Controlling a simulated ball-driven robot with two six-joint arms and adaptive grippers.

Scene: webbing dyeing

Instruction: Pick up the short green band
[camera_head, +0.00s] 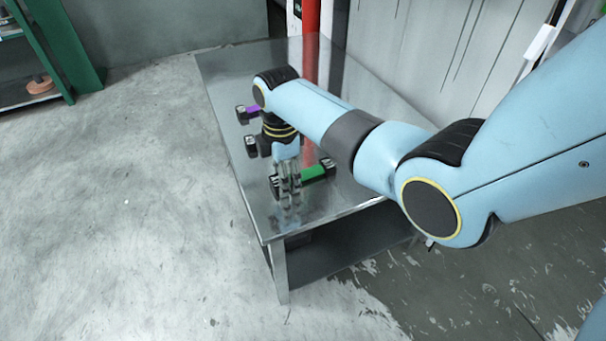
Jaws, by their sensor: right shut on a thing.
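The short green band (314,172) lies on the metal table, with dark blocks at its two ends. My right gripper (289,192) points down at the left part of the band, with its fingers closed around it near the left dark end. The fingers hide part of that end. The band appears at or very near the table top; I cannot tell if there is a gap. My left gripper is not in view.
A purple band (253,111) with a dark end lies farther back on the metal table (225,95). Another dark end piece (251,146) shows between them, partly hidden by my arm. A red post (311,45) stands behind the table. A green shelf (68,45) is at far left.

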